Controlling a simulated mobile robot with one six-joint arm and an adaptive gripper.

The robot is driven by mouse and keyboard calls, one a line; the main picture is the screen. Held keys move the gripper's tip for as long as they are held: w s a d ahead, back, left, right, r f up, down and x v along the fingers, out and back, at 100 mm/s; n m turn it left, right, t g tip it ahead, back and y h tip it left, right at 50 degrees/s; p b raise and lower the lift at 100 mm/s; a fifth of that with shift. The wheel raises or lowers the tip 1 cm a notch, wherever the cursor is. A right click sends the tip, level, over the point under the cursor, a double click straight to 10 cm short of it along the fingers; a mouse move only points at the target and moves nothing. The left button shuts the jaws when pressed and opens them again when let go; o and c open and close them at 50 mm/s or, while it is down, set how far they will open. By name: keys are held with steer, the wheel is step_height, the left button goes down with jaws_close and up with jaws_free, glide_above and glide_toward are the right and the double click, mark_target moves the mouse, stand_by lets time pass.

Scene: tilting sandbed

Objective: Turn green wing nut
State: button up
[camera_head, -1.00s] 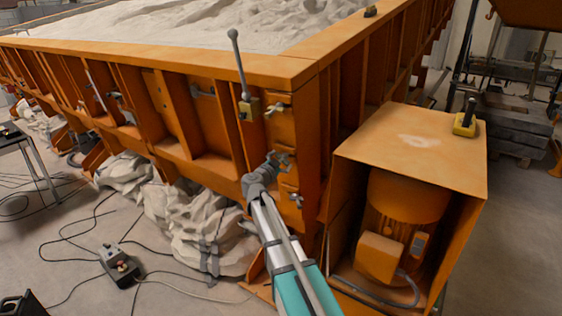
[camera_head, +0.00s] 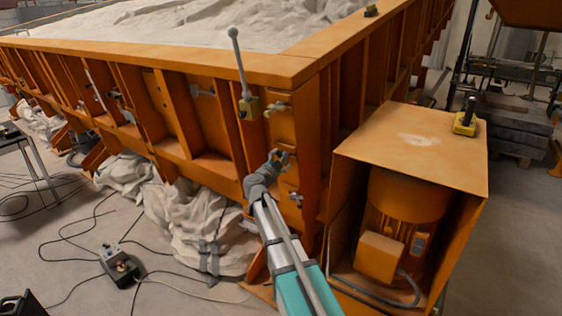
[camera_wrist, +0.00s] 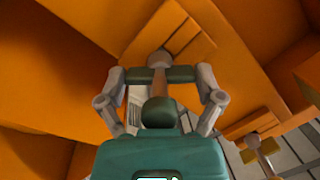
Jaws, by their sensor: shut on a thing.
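My gripper (camera_head: 279,158) is at the orange corner panel of the sandbed, between two wing nuts. In the wrist view my gripper (camera_wrist: 160,75) has its dark pads closed from both sides on a wing nut (camera_wrist: 160,59) in front of the panel. Only its greyish-tan round part and a brownish strip show; its wings are largely hidden and I cannot make out green on it. An upper wing nut (camera_head: 277,107) and a lower wing nut (camera_head: 296,199) are on the same panel, apart from my gripper. Another wing nut (camera_wrist: 262,152) shows at the lower right of the wrist view.
A grey lever on a yellow block (camera_head: 248,108) stands up left of the upper wing nut. An orange motor housing (camera_head: 415,150) is close on the right. Crumpled white sheeting (camera_head: 205,235) and a cabled control box (camera_head: 118,264) lie below and left.

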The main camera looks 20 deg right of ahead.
steer(key=m+b, duration=0.1)
steer(key=m, duration=0.2)
steer(key=m+t+b, duration=0.1)
steer(key=m, duration=0.2)
steer(key=shift+d+f+t, duration=0.1)
steer(key=shift+f+t, duration=0.05)
steer(key=shift+t, duration=0.15)
steer(key=m+b, duration=0.1)
steer(key=m, duration=0.2)
steer(key=m+h+b, duration=0.1)
steer(key=m, duration=0.2)
steer(key=shift+t, duration=0.3)
steer(key=m, duration=0.3)
steer(key=m+h+b, duration=0.1)
steer(key=m, duration=0.3)
steer(key=shift+h+b, duration=0.3)
steer(key=m+h, duration=0.1)
steer(key=m, duration=0.3)
steer(key=m+g+h, duration=0.1)
steer(key=m, duration=0.3)
steer(key=shift+g+b, duration=0.3)
steer(key=shift+b, duration=0.05)
steer(key=shift+m, duration=0.3)
steer(key=o, duration=0.9)
steer(key=shift+c, duration=0.2)
steer(key=shift+n, duration=0.4)
